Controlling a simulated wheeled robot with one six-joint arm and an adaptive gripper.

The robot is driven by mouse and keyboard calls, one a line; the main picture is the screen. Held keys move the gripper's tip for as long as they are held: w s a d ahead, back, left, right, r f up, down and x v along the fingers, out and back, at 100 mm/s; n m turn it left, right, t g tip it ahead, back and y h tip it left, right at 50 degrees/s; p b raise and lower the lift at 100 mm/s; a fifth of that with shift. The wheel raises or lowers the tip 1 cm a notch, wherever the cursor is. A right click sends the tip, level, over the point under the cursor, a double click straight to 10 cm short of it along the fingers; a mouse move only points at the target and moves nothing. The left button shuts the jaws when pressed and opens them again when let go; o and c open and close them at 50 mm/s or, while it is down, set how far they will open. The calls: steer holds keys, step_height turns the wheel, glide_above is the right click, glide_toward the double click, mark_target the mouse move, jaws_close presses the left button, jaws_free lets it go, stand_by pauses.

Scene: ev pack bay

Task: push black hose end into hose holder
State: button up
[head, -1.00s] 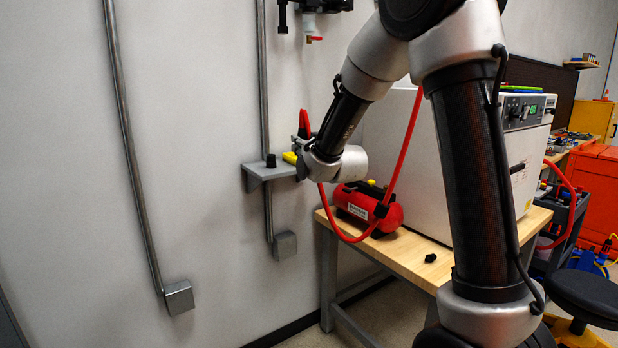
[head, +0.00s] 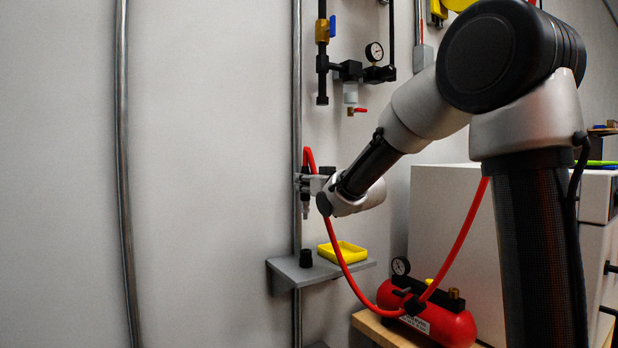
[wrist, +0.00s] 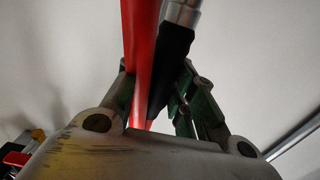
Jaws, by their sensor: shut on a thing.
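The black hose end (head: 305,192) with its metal tip hangs upright, tip down, in my gripper (head: 308,182), which is shut on it. The red hose (head: 335,240) loops up from the hose end and then down to the right. In the wrist view, the black hose end (wrist: 172,62) and the red hose (wrist: 138,40) lie between the fingers, with the metal tip at the top edge. The likely hose holder, a small black cup (head: 306,258), stands on the grey wall shelf. The metal tip is above it, clearly apart.
The grey shelf (head: 290,270) also bears a yellow tray (head: 352,257) to the right of the cup. A vertical pipe (head: 297,120) runs up the wall behind. A red air tank (head: 450,325) and white cabinet (head: 430,215) stand at right. Valves and a gauge (head: 374,52) hang above.

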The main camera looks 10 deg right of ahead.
mark_target(308, 211)
steer(key=shift+s+f, duration=0.1)
steer(key=shift+f, duration=3.75)
steer(key=shift+f, duration=0.3)
steer(key=shift+f, duration=0.65)
steer(key=shift+f, duration=0.65)
steer(key=shift+r, duration=0.15)
steer(key=o, duration=1.1)
